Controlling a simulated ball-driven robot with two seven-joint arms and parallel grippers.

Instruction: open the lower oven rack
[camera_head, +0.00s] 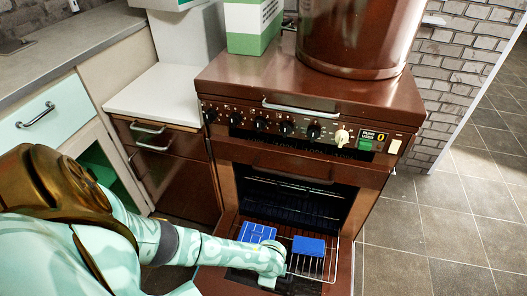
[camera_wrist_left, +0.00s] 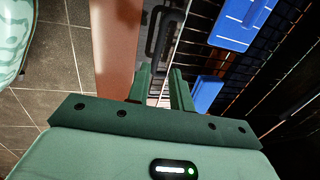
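The brown oven (camera_head: 300,110) has its door (camera_head: 343,270) folded down. A wire oven rack (camera_head: 318,264) sticks out over the door. My left gripper (camera_head: 274,276) is low at the rack's front left part, mostly hidden by its own wrist in the head view. In the left wrist view, the two green fingers (camera_wrist_left: 160,92) stand apart with a gap between them. Dark rack wires show beyond and beside the fingertips; I cannot tell whether they touch. My right gripper is not in view.
A blue block (camera_head: 309,246) and a flat blue gridded piece (camera_head: 257,232) lie on the rack. A large brown pot (camera_head: 355,35) stands on the oven top. Brown drawers (camera_head: 165,160) adjoin the oven on the left. The tiled floor (camera_head: 430,235) is clear on the right.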

